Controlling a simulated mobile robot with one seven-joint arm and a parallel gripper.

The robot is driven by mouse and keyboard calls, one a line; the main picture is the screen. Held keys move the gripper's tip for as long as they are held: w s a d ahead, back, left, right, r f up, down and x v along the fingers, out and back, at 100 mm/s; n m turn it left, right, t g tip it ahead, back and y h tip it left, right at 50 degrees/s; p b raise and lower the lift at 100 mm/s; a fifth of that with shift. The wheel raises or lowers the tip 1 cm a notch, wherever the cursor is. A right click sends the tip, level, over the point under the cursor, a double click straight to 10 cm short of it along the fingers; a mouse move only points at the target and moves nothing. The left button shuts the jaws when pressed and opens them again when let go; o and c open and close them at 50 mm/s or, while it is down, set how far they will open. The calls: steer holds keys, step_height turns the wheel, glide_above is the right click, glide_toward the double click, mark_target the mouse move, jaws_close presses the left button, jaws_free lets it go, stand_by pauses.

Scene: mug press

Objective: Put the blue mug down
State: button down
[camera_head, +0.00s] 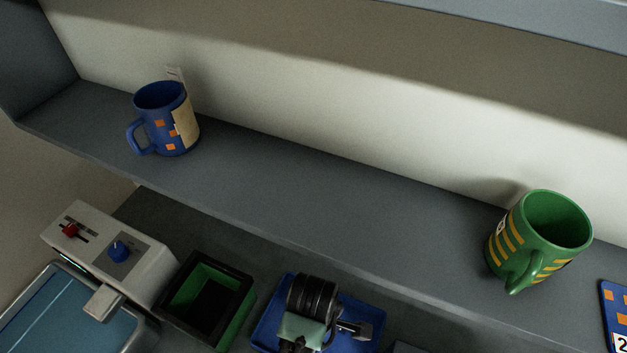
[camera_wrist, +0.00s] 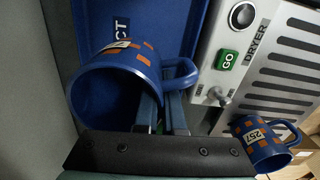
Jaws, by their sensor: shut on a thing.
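In the wrist view my gripper (camera_wrist: 164,98) is shut on a blue mug (camera_wrist: 92,88) with orange squares. Its fingers are at the mug's right wall, beside the handle. The mug is tilted, its open mouth toward the camera. It appears above or in a blue tray (camera_wrist: 177,18) lettered "CT"; I cannot tell if they touch. A second blue mug (camera_wrist: 258,150), labelled 257, is at lower right. In the head view a blue mug (camera_head: 152,97) with orange squares and a tan patch stands upright on the grey shelf (camera_head: 330,195). I cannot make out the held mug there.
A green mug (camera_head: 508,250) with yellow stripes is on the shelf's right. Below are a white machine (camera_head: 148,263), a black-rimmed green bin (camera_head: 238,318) and a blue tray (camera_head: 262,335) partly covered by black ringed parts. The dryer (camera_wrist: 228,85) is beside the wrist view's tray. The mid-shelf is clear.

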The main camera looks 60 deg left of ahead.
step_height(320, 180, down, 5)
steer(key=shift+r, duration=0.1)
steer(key=shift+w+a+p, duration=0.1)
steer(key=shift+w+p, duration=0.1)
steer(key=shift+p, duration=0.2)
steer(key=shift+f, duration=0.35)
steer(key=shift+f, duration=0.15)
steer(key=c, duration=1)
jaws_free()
steer(key=shift+r+b, duration=0.35)
steer(key=shift+r, duration=3.6)
